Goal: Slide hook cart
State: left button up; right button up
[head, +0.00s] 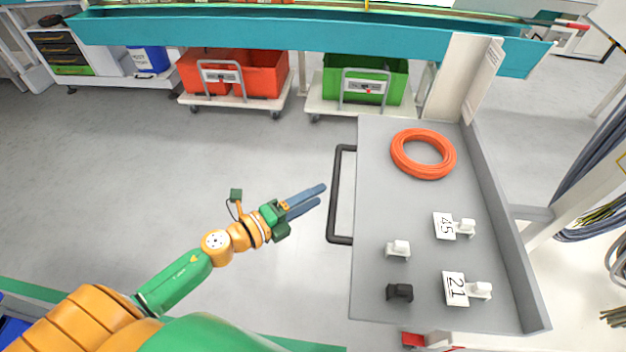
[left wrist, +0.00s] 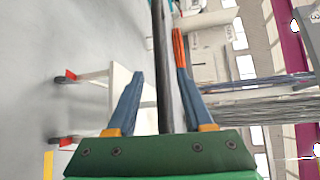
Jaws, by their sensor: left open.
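The hook cart (head: 385,230) is a grey panel with raised edges at the right of the head view. It carries white and black hooks and cards marked 45 and 21. Its black handle (head: 335,200) runs along the left side. My left gripper (head: 322,195) is open and empty, its blue fingertips just left of the handle in the head view. In the left wrist view the handle bar (left wrist: 161,70) shows in the gap between the open fingers (left wrist: 160,85); I cannot tell how deep it sits. My right gripper is out of view.
An orange cable coil (head: 423,153) lies on the cart. Red crates (head: 262,75) and a green crate (head: 388,85) stand on trolleys below a teal beam (head: 290,34). Dark cables (head: 595,180) hang at the right. Grey floor left of the cart is clear.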

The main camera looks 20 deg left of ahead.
aim_at(336, 184)
pick_arm(q)
jog(key=x, duration=0.7)
jog(key=shift+d, duration=0.1)
jog(key=shift+s, duration=0.1)
grip_shut()
dwell(1.0)
